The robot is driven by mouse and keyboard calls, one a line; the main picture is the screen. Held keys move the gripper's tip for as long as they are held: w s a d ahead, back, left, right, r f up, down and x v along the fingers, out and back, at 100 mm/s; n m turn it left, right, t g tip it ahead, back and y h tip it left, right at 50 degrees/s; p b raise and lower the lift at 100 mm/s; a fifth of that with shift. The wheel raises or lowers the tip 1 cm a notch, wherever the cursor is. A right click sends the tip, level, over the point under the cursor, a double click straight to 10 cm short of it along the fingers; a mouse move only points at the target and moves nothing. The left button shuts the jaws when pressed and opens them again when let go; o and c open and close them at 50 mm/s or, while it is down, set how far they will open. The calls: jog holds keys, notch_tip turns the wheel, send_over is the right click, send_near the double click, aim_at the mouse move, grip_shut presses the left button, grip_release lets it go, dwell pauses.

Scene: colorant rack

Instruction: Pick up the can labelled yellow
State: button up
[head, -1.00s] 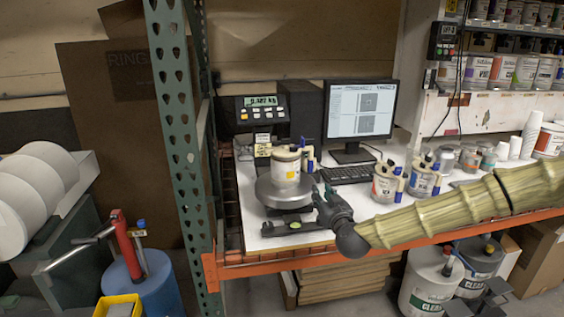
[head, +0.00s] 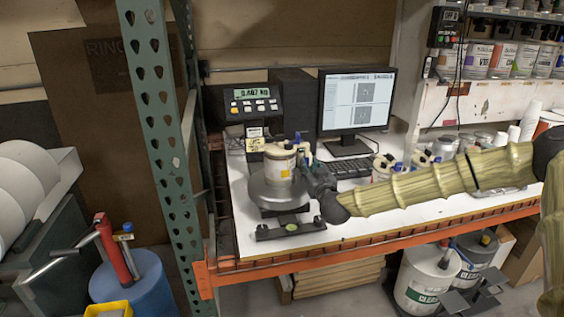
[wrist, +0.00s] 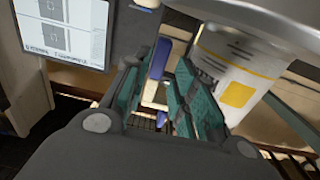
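The can with a yellow label patch (head: 280,163) stands upright on the round scale plate (head: 268,192) in the head view. In the wrist view the can (wrist: 235,85) is large at the right, with its yellow square facing me. My gripper (head: 303,158) is at the can's right side, level with its upper part. In the wrist view the teal fingers of my gripper (wrist: 160,98) are apart. A blue and cream handle piece (wrist: 157,72) shows between them, beside the can. I cannot tell whether either finger touches it.
A monitor (head: 355,102) and keyboard (head: 350,168) stand behind my arm. The scale's display (head: 253,105) is behind the can. Several other cans (head: 425,160) stand to the right. A green rack post (head: 160,120) rises at the left. The orange beam (head: 350,243) edges the table.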

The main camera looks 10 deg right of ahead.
aim_at(308, 161)
jog(key=shift+d+r, duration=0.1)
jog(key=shift+w+r+p, duration=0.1)
jog(key=shift+w+p, duration=0.2)
jog(key=shift+p, duration=0.05)
jog(key=shift+w+p, duration=0.9)
jog(key=shift+w, duration=1.3)
grip_shut()
